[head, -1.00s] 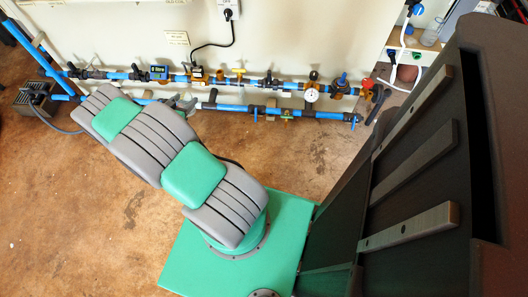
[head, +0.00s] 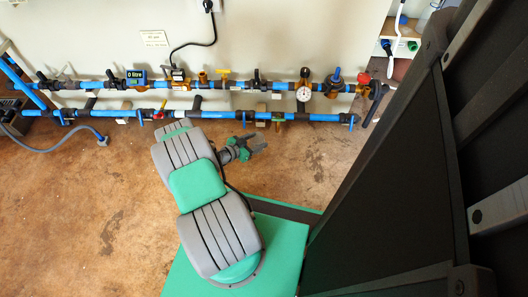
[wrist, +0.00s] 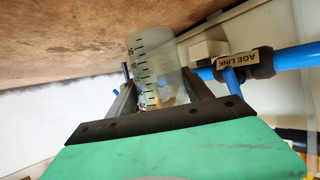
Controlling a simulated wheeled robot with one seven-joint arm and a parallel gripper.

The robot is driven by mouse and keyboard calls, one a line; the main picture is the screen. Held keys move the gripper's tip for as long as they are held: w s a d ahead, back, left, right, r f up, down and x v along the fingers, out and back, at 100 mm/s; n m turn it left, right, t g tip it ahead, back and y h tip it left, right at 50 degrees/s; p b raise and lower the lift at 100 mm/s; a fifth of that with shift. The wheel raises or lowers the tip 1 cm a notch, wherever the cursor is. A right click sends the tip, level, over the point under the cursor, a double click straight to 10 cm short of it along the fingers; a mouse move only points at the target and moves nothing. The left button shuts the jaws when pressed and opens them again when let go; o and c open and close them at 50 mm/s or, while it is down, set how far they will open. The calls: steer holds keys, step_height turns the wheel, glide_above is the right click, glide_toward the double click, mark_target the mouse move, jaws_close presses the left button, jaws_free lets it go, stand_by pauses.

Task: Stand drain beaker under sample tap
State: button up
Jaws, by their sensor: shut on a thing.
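A clear beaker (wrist: 150,78) with dark graduation marks is held between the fingers of my gripper (wrist: 155,98) in the wrist view. That view is turned over, with the floor at the top. In the head view my gripper (head: 258,146) is in front of the lower blue pipe, over the floor; I cannot make out the beaker there. Several small taps sit on the lower pipe, among them a blue-handled one (head: 351,122) at its right end and a red-handled one (head: 161,112) further left. I cannot tell which is the sample tap.
Two blue pipe runs (head: 222,115) with valves and gauges line the pale wall (head: 270,40). A grey hose (head: 60,148) lies on the floor at left. My dark body panel fills the right side. Open brown floor (head: 80,220) lies at lower left.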

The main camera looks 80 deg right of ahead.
steer(key=f, duration=0.1)
steer(key=s+d+f+b, duration=0.1)
steer(key=f, duration=0.1)
steer(key=s+d+f, duration=0.1)
steer(key=shift+s+d+f+b, duration=0.1)
steer(key=shift+s+f+b, duration=0.05)
steer(key=shift+f+b, duration=0.2)
steer(key=f, duration=0.1)
steer(key=f+b, duration=0.2)
steer(key=shift+s+d+f, duration=0.2)
steer(key=shift+s+f, duration=0.05)
steer(key=shift+f, duration=0.1)
steer(key=shift+r, duration=0.15)
steer(key=o, duration=1.5)
